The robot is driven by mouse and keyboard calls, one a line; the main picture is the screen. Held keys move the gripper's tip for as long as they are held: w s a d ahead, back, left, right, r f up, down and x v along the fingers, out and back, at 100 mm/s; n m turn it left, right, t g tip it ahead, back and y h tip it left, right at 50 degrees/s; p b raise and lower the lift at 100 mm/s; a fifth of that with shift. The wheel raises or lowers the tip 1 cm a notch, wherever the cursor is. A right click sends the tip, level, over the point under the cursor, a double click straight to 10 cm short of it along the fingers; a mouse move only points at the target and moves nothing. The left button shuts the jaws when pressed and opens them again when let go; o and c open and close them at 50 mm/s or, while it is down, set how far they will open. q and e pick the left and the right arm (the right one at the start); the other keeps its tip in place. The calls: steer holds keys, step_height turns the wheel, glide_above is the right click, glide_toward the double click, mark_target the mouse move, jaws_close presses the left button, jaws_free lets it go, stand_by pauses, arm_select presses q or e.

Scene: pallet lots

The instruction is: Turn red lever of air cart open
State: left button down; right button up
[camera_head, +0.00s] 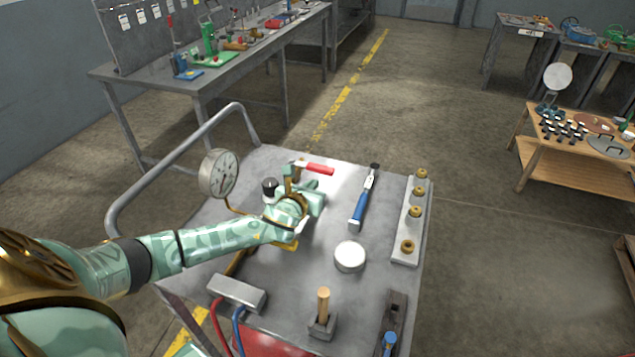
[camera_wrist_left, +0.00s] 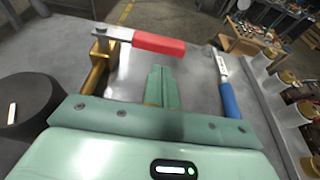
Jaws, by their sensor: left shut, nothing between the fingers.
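The red lever (camera_head: 318,169) sits on a brass valve at the far part of the air cart's grey top (camera_head: 312,257). In the left wrist view the red lever (camera_wrist_left: 158,43) points right from the brass valve (camera_wrist_left: 98,68), just beyond my fingers. My left gripper (camera_head: 318,197) is over the cart top, on the near side of the lever. In the left wrist view the left gripper (camera_wrist_left: 161,85) is shut, with its fingers together and nothing between them. The fingers look apart from the lever. My right gripper does not show.
A round gauge (camera_head: 219,173) and a black knob (camera_head: 270,187) stand left of the valve. A blue-handled tool (camera_head: 364,197), a white round lid (camera_head: 349,257) and a strip with several brass fittings (camera_head: 408,226) lie to the right. A tube handle (camera_head: 185,150) rises at the left edge.

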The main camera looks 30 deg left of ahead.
mark_target(321, 172)
arm_select(q)
steer(key=shift+w+a+b, duration=0.2)
steer(key=shift+w+b, duration=0.05)
steer(key=shift+w, duration=0.6)
steer(key=shift+w+a+b, duration=0.2)
steer(key=shift+w, duration=0.65)
steer(key=shift+r, duration=0.1)
